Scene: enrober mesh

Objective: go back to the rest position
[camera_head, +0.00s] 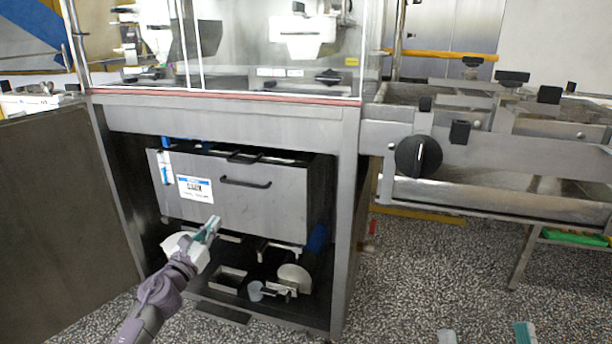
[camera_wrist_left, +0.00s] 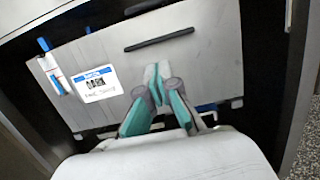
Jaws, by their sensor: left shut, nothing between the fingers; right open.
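My left gripper (camera_head: 212,228) is shut and empty in front of the lower part of the steel machine in the head view. In the left wrist view its green fingertips (camera_wrist_left: 157,72) meet in front of a steel panel (camera_wrist_left: 205,75). The panel shows no clear contact with the fingers. My right gripper (camera_head: 486,335) shows only as two separate fingertips at the bottom edge of the head view, over the speckled floor. It is open with nothing between the tips. The rest of my right arm is out of view.
The panel has a black handle (camera_head: 245,183) and a white label (camera_head: 195,188). A small cup (camera_head: 255,291) and metal parts lie in the cabinet below. A steel conveyor frame with a black knob (camera_head: 418,156) juts out at the right. The speckled floor (camera_head: 400,275) is clear at front right.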

